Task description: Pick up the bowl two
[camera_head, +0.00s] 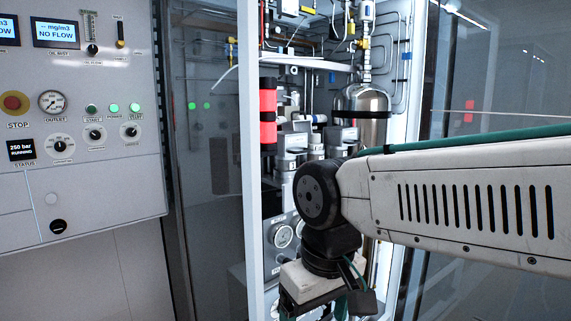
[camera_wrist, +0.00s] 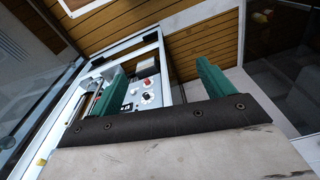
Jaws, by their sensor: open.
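No bowl can be made out in either view. My gripper (camera_wrist: 160,66) shows in the wrist view with its two green fingers spread wide apart. It is open, and nothing is held between the fingers. In the head view my arm reaches in from the right and its wrist hangs down in front of an open cabinet (camera_head: 254,200). The gripper end is at the bottom edge there, and its fingertips are cut off or hidden.
A grey control panel (camera_head: 100,180) with gauges, knobs and green lights stands at left. The cabinet holds a steel cylinder (camera_head: 372,105), a red-and-black cylinder (camera_head: 268,128) and tubing. In the wrist view, a small panel with knobs (camera_wrist: 146,92) shows beyond the fingers.

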